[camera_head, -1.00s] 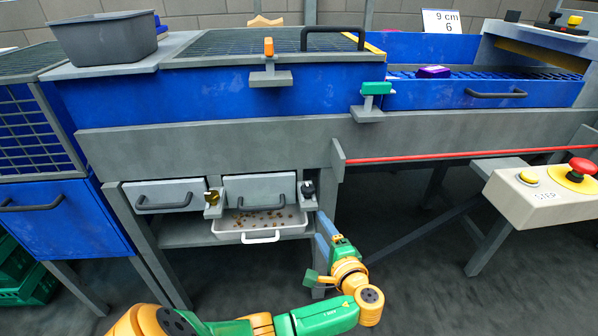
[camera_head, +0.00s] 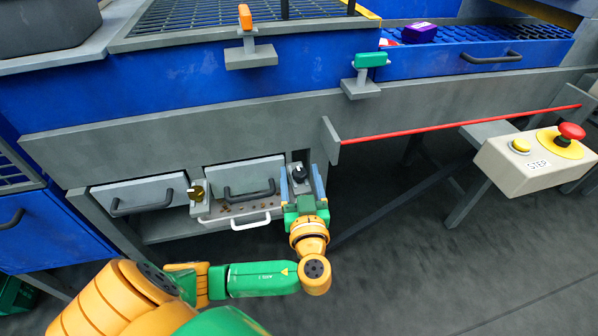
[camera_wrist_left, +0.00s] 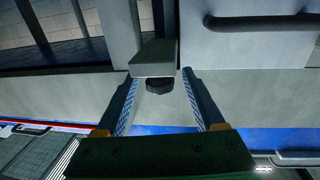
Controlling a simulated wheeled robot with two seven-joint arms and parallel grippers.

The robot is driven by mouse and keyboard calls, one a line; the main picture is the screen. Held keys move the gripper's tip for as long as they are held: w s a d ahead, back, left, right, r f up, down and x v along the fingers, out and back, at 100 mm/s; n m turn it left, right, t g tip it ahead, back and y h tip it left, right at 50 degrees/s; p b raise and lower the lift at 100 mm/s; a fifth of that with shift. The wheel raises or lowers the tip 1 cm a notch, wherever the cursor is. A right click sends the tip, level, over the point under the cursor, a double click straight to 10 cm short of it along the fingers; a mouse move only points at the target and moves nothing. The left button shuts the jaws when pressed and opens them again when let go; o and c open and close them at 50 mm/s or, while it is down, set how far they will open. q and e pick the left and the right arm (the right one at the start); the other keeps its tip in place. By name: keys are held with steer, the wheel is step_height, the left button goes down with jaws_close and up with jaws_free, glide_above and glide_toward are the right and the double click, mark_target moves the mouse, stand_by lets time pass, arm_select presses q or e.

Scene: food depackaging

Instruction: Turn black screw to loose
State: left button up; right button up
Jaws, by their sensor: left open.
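The black screw (camera_head: 299,173) is a small dark knob on a grey bracket at the right end of the drawer row. My left gripper (camera_head: 301,178) is open, with one finger on each side of the black screw. In the left wrist view the black screw (camera_wrist_left: 159,86) sits between the fingertips of the left gripper (camera_wrist_left: 158,78), under the bracket plate (camera_wrist_left: 153,58). Gaps show on both sides, so neither finger appears to touch it. A gold screw (camera_head: 196,192) sits on a similar bracket to the left. My right gripper is not in view.
A white tray (camera_head: 222,218) with brown crumbs and a white handle stands below the middle drawer (camera_head: 238,177). A left drawer (camera_head: 150,193) has a dark handle. A control box (camera_head: 535,165) with a red button stands at right. The floor below right is open.

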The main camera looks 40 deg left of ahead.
arm_select(q)
steer(key=shift+w+a, duration=0.25)
steer(key=shift+w, duration=0.05)
jaws_close()
steer(key=shift+f, duration=0.1)
